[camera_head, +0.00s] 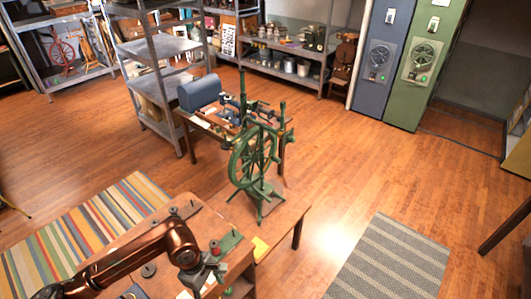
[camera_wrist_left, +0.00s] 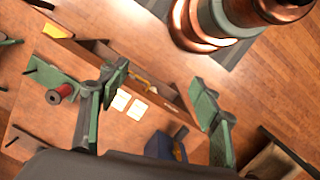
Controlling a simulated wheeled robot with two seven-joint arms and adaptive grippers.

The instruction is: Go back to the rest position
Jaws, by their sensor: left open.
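My left arm comes in from the lower left, copper coloured. Its left gripper (camera_head: 205,274) hangs over the wooden worktable (camera_head: 160,226) in the front. In the left wrist view the two green-padded fingers of the left gripper (camera_wrist_left: 163,92) stand wide apart with nothing between them. Below them are the table top and two pale cards (camera_wrist_left: 129,104). A red spool (camera_wrist_left: 62,92) is beside one finger, apart from the gap; it also shows in the head view (camera_head: 214,247). My right gripper is not in view.
A dark blue box (camera_wrist_left: 162,147) is near the gripper. Behind is a second table with a blue cylinder-like case (camera_head: 199,92). A grey striped rug (camera_head: 391,262) and open wood floor are on the right.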

